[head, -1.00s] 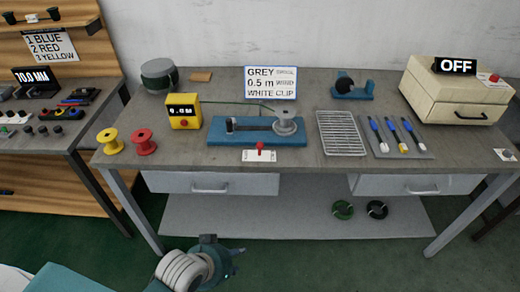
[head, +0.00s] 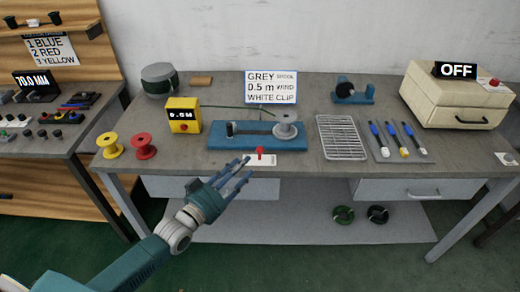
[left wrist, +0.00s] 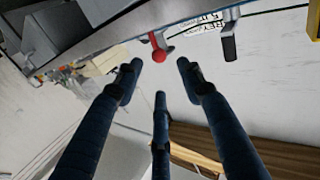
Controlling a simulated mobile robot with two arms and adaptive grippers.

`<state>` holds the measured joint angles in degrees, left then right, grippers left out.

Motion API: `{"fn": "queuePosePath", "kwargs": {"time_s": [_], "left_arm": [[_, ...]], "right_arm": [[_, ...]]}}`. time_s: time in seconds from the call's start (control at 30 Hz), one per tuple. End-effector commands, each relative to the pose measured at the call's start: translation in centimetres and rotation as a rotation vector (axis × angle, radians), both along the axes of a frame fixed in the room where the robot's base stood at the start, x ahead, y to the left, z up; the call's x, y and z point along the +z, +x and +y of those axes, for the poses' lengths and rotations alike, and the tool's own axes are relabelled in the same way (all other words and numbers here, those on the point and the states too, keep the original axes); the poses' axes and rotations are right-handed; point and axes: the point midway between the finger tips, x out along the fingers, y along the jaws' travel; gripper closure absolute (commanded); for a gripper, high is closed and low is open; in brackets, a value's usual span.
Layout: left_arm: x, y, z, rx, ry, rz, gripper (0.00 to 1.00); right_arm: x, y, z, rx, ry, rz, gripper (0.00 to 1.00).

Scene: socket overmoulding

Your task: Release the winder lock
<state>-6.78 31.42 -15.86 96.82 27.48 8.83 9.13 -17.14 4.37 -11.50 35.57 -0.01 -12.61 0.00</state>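The winder (head: 225,138) is a blue base at the middle of the bench with a grey spool (head: 286,124) on its right end. A red-knobbed lever (head: 260,151), apparently the lock, stands upright on a white plate (head: 262,160) at the bench's front edge. My left gripper (head: 240,169) is just left of and in front of the lever, its fingers spread and empty. In the left wrist view the red knob (left wrist: 158,54) shows beyond the open fingertips (left wrist: 159,76), apparently not touched. My right gripper is not in view.
A yellow meter box (head: 183,116) stands left of the winder, with yellow (head: 110,145) and red (head: 144,145) spools nearer the front left. A wire rack (head: 341,137) and a tray of blue-handled tools (head: 420,155) lie to the right.

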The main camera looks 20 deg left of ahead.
Motion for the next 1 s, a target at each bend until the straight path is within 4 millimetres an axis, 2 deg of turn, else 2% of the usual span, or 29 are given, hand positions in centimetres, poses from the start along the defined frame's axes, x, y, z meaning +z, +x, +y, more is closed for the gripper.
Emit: {"fn": "queuePosePath", "kwargs": {"time_s": [0.5,0.7,0.97,1.0], "left_arm": [[0.1,8.3,-2.6,0.0,0.001,-0.001,0.61],[0.0,9.6,-3.1,-0.001,0.001,0.001,0.61],[0.0,9.7,-3.1,0.0,0.001,0.001,0.61],[0.0,9.7,-3.1,0.0,0.001,0.001,0.65]], "right_arm": [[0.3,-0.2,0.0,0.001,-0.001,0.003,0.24],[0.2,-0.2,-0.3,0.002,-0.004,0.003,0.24],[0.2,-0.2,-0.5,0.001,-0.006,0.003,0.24],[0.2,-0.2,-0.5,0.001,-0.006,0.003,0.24]]}}
